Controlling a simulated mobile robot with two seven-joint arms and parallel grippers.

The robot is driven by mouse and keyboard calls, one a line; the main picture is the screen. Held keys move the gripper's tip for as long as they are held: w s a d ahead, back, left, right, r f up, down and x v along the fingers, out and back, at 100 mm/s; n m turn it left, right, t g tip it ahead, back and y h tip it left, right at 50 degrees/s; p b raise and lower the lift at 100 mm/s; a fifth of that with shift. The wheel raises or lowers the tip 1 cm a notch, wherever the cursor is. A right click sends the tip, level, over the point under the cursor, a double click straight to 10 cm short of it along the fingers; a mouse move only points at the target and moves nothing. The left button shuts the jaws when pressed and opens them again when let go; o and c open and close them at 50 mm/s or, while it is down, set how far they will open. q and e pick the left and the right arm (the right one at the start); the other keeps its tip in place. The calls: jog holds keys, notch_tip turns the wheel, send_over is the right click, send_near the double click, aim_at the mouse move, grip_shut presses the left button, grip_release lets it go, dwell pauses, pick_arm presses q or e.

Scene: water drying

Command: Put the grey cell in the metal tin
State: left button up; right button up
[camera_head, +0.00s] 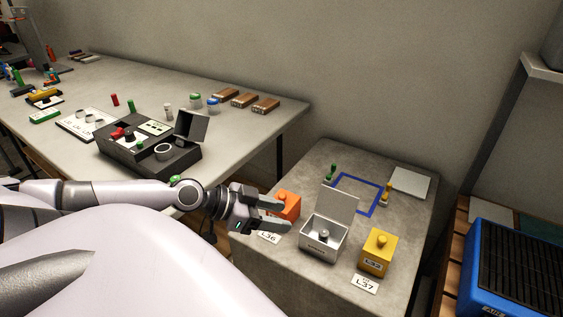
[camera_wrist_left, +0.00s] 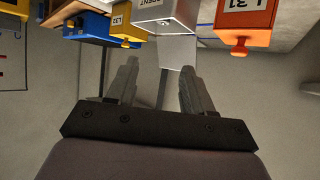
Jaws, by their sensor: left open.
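The metal tin (camera_head: 318,243) stands on the small grey table with its lid (camera_head: 338,202) tilted open. A small grey rounded piece (camera_head: 323,235) shows at its opening; I cannot tell whether it is a loose cell or part of the tin. A pale grey cylinder (camera_head: 168,112), which looks like a cell, stands on the long table. My left gripper (camera_head: 284,214) is open and empty, left of the tin and partly in front of the orange box. The wrist view shows its open fingers (camera_wrist_left: 158,72) and a pale lettered box (camera_wrist_left: 163,12), apparently the tin, upside down. My right gripper is not in view.
An orange box (camera_head: 288,203) and a yellow box (camera_head: 378,252) flank the tin. A blue frame (camera_head: 352,181) and white sheet (camera_head: 410,183) lie behind it. A dark device (camera_head: 180,155) with a raised lid stands on the long table. A blue crate (camera_head: 500,265) is at right.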

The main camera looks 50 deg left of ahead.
pick_arm(q)
jog(key=s+d+f+n+y, duration=0.1)
jog(key=s+d+f, duration=0.2)
jog(key=f, duration=0.3)
jog(key=s+d+f+n+y, duration=0.1)
jog(key=s+d+f, duration=0.25)
jog(key=f, duration=0.25)
jog(key=s+d+f+n+y, duration=0.1)
jog(key=d+f+n, duration=0.1)
jog(key=d, duration=0.8)
jog(key=shift+s+d+f+y, duration=0.3)
jog(key=shift+d+f, duration=0.1)
jog(key=shift+f, duration=0.25)
jog(key=shift+r, duration=0.1)
